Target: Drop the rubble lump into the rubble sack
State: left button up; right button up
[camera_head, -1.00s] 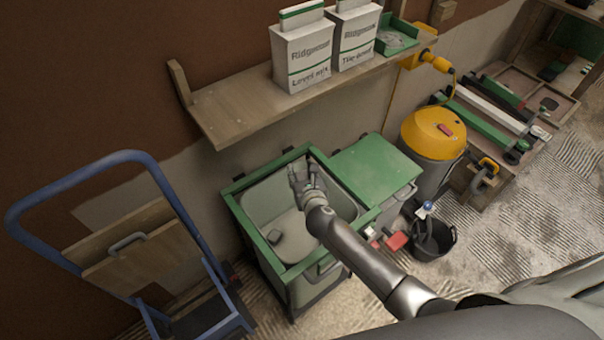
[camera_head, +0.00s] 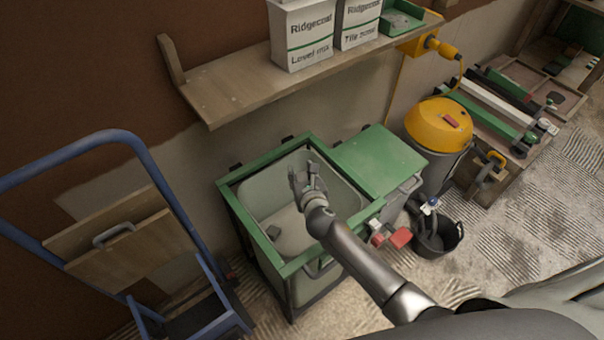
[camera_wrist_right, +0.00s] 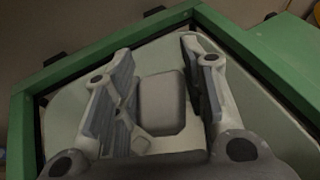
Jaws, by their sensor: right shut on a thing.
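The rubble sack (camera_head: 268,200) is a pale, open-topped liner in a green frame, below the shelf. My right gripper (camera_head: 308,178) is over its opening in the head view. In the right wrist view my right gripper (camera_wrist_right: 158,85) has its fingers against a grey, rounded block, the rubble lump (camera_wrist_right: 160,103). The fingers largely hide that lump in the head view. The green frame's rim surrounds the fingers in the wrist view. My left gripper is not in view.
A blue hand truck (camera_head: 130,145) stands left of the sack. A wooden shelf (camera_head: 235,90) with Ridgecoat bags (camera_head: 302,40) hangs above. A green lid (camera_head: 378,160), a yellow-topped vacuum (camera_head: 440,125) and a black bucket (camera_head: 437,240) stand to the right.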

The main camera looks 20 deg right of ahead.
jog(key=o, duration=1.2)
jog(key=shift+s, duration=0.15)
jog(key=v, duration=1.1)
jog(key=shift+s+r, duration=0.15)
jog(key=shift+s, duration=0.2)
